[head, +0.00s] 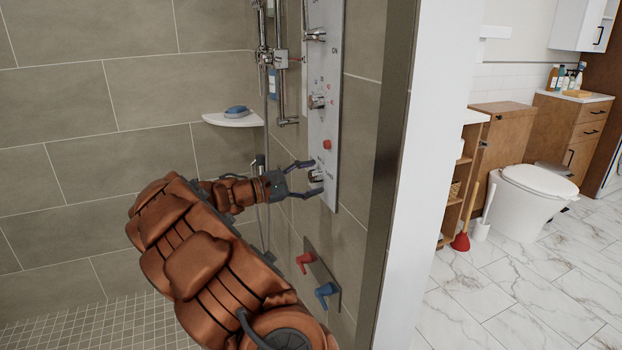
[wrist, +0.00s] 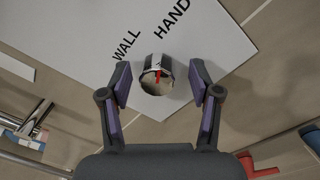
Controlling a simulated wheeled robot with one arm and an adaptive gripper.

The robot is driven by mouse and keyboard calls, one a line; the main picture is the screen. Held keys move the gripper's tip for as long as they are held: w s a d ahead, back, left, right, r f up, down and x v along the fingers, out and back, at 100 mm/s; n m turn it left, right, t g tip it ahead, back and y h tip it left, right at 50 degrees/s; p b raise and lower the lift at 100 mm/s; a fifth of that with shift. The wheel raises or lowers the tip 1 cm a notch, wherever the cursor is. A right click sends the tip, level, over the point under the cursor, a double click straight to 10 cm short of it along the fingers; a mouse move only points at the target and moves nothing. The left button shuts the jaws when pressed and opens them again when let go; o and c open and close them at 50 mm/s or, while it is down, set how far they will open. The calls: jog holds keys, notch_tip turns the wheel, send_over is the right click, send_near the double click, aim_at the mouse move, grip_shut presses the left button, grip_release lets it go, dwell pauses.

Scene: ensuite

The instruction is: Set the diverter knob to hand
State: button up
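The diverter knob (wrist: 157,78) is a round metal knob with a red pointer on its face, low on the pale shower panel (head: 327,130). In the wrist view the labels WALL and HAND stand above it, HAND to the right of WALL. The red pointer points upward in that view, roughly between the labels; I cannot tell its exact setting. My gripper (wrist: 166,80) is open, its two fingers on either side of the knob with visible gaps. In the head view my gripper (head: 314,178) reaches the panel's lower end and partly hides the knob (head: 315,176).
Other knobs (head: 317,101) and a red button (head: 327,144) sit higher on the panel. Below are a red handle (head: 306,261) and a blue handle (head: 326,291). A shower hose hangs beside my arm. A corner shelf (head: 233,119) holds soap. A wall edge stands right.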

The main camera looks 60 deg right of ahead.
jog(key=v, duration=1.2)
dwell(0.6)
jog(key=shift+s, duration=0.1)
